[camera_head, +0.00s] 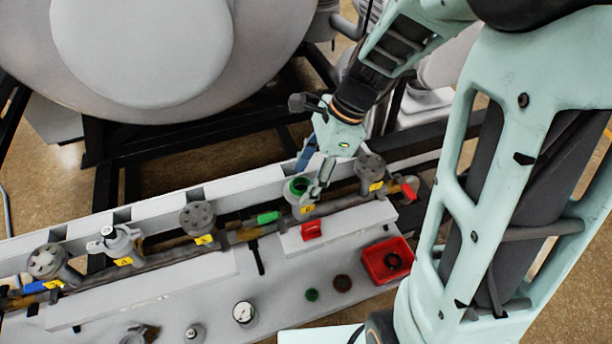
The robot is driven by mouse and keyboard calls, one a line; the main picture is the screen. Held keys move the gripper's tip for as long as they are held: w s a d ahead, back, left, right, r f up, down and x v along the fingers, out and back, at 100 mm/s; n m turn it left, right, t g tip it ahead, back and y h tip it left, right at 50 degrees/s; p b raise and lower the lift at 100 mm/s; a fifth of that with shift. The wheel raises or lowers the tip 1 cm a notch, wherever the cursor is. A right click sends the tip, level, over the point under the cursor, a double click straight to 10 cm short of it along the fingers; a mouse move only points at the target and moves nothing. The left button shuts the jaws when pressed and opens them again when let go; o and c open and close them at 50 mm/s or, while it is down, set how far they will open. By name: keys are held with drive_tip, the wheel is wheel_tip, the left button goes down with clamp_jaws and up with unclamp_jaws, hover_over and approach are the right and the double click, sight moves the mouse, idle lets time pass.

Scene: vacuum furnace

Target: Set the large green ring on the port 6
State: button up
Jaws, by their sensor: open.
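The large green ring (300,186) lies at the top of an open grey port (294,197), the second from the right in the row. It looks about level with the port's mouth; I cannot tell whether it is fully seated. A yellow tag (306,209) is beside this port, but its number is too small to read. My gripper (313,192) is open, with its fingers down at the right side of the ring. The fingers cover part of the ring's right edge, and any contact is unclear.
Capped ports (198,217) stand along the pipe, one close right of my gripper (370,166). A small green ring (312,295), a brown ring (342,283), a gauge (243,312) and a red tray (372,264) with dark rings are on the bench. The furnace (150,50) stands behind.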

drive_tip(key=v, duration=1.2)
